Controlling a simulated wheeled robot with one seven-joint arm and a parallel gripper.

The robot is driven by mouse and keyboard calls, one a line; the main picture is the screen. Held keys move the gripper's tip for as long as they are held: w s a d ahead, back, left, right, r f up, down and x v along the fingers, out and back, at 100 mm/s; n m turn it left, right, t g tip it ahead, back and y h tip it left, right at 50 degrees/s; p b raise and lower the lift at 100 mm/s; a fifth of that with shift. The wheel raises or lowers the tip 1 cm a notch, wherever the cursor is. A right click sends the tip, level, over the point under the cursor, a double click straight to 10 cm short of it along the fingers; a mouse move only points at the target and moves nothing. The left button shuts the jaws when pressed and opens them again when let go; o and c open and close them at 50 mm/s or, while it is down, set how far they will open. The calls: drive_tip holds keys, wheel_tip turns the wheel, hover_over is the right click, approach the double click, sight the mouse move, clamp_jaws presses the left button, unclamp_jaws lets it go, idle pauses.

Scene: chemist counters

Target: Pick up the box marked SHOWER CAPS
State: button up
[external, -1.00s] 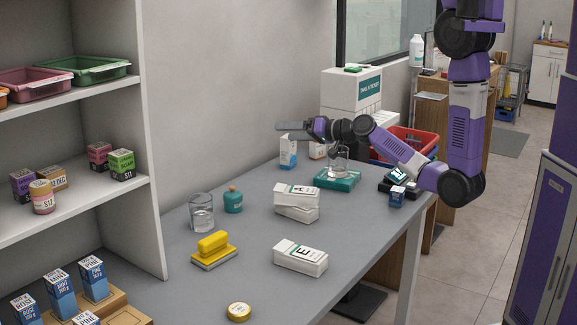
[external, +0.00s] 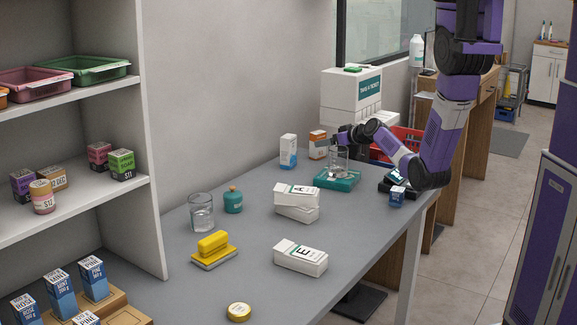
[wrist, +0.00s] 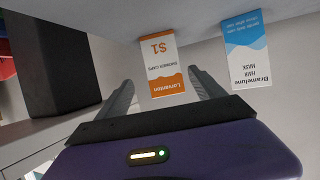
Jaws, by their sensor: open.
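The SHOWER CAPS box (wrist: 162,68) is white and orange and shows upside down in the wrist view, between my two fingers and beyond their tips. In the external view the orange and white box (external: 318,145) stands upright at the far end of the grey counter. My gripper (wrist: 160,92) is open and empty, with the box apart from it or just at its tips; I cannot tell the exact gap.
A white and blue hair mask box (wrist: 249,50) stands close beside it, also in the external view (external: 288,151). A white ticket machine (external: 352,95) and red basket (external: 408,138) are behind.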

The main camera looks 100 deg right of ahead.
drive_tip(key=shift+w+p+x, duration=0.15)
drive_tip(key=shift+p+x, duration=0.05)
drive_tip(key=shift+x, duration=1.35)
drive_tip(key=shift+w+p+x, duration=0.15)
drive_tip(key=shift+p+x, duration=0.05)
drive_tip(key=shift+x, duration=1.35)
drive_tip(key=shift+a+r, duration=0.1)
drive_tip(key=shift+r, duration=0.05)
drive_tip(key=shift+c, duration=0.5)
drive_tip(key=c, duration=1.4)
